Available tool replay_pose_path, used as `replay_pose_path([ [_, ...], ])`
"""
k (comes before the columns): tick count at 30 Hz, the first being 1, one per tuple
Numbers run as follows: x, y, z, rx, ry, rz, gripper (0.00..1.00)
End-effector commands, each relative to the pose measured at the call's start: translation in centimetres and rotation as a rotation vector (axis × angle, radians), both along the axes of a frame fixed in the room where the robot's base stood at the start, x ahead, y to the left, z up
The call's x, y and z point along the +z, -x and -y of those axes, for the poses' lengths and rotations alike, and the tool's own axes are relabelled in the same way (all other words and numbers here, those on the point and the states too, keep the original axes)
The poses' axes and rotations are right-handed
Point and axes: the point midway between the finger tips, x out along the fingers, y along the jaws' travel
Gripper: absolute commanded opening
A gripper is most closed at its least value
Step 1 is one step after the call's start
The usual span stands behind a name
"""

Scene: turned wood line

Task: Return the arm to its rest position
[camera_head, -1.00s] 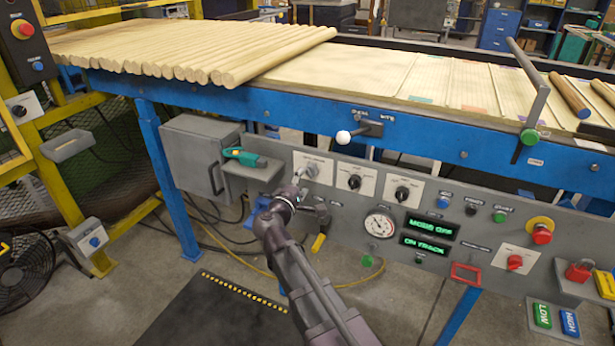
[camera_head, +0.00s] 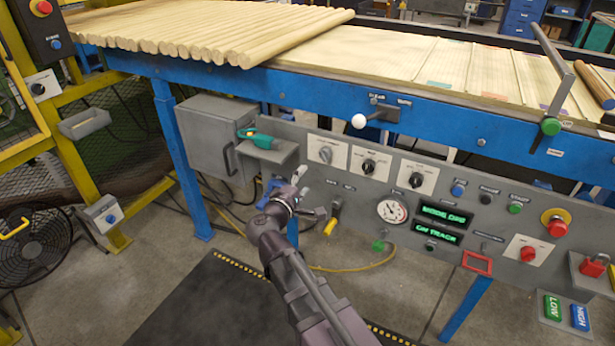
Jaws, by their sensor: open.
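My arm (camera_head: 285,262) reaches up from the bottom middle of the head view toward the control panel (camera_head: 340,190). My gripper (camera_head: 299,178) is at its far end, open and empty, in front of the panel's left part. It is below and left of the leftmost rotary knob (camera_head: 326,154) and apart from it. The wrist hides part of the gripper and of the blue thing behind it.
The blue conveyor frame (camera_head: 440,120) carries wooden rods (camera_head: 210,35) above the panel. A grey box (camera_head: 212,140) and a shelf with a teal tool (camera_head: 258,138) stand left. A yellow hose (camera_head: 350,268) hangs below. Floor with a dark mat (camera_head: 215,305) lies in front.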

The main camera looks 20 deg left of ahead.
Motion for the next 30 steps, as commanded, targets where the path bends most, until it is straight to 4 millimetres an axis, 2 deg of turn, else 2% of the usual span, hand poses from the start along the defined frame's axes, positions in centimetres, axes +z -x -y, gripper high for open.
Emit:
replay_pose_path([
  [8,-0.1,-0.2,0.3,-0.005,-0.003,-0.004,0.84],
  [14,-1.0,-1.4,2.8,-0.061,-0.041,-0.049,0.84],
  [20,-3.1,-3.5,8.5,-0.188,-0.129,-0.149,0.84],
  [24,-5.1,-4.8,13.3,-0.299,-0.212,-0.236,0.84],
  [30,-7.9,-5.7,19.8,-0.456,-0.338,-0.36,0.84],
])
